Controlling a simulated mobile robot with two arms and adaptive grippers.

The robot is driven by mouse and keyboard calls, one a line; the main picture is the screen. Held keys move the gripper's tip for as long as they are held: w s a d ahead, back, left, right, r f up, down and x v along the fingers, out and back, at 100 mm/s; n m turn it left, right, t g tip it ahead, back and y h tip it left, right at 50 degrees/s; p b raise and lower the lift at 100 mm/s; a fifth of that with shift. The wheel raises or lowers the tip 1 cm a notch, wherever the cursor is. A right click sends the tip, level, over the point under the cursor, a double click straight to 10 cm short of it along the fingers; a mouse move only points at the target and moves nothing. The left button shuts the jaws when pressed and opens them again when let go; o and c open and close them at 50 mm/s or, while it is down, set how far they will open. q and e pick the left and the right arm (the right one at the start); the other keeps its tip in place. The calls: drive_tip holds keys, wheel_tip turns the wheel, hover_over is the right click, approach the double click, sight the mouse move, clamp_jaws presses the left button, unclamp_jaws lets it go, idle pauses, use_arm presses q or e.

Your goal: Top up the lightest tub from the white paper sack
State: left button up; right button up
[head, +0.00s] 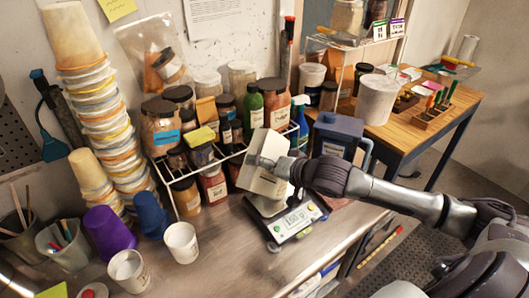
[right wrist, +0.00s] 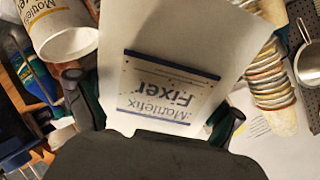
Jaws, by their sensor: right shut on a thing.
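The white paper sack (head: 264,168) is in my right gripper (head: 288,167), which is shut on it. The sack is tilted and held above the digital scale (head: 295,221) on the bench. In the right wrist view the sack (right wrist: 180,30) carries a "Mottlefix Fixer" label and the gripper fingers (right wrist: 155,105) sit at its sides. A white tub (head: 378,98) stands on the wooden side table. A white tub with a "Mottlefix" label (right wrist: 66,40) also shows in the right wrist view. The sack partly hides the scale's pan. My left gripper is out of view.
Two small white cups (head: 182,242) (head: 128,268) stand at the bench front, beside a purple cup (head: 109,232) and a blue one (head: 150,214). A wire rack (head: 205,166) with several jars stands behind. Tall stacks of cups (head: 105,110) rise at left.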

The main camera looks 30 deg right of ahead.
drive_tip(key=shift+a+m+g+y+p, duration=0.1)
drive_tip(key=shift+m+g+y+p, duration=0.4)
drive_tip(key=shift+p, duration=1.35)
drive_tip(key=shift+f+m+g, duration=0.3)
drive_tip(key=shift+f+m, duration=0.05)
drive_tip(key=shift+m, duration=0.15)
drive_tip(key=shift+a, duration=0.1)
drive_tip(key=shift+y, duration=0.3)
drive_tip(key=shift+f, duration=0.15)
drive_tip(key=shift+f+m+g+y, duration=0.2)
drive_tip(key=shift+m+g+y, duration=0.1)
drive_tip(key=shift+m, duration=0.1)
idle(0.9)
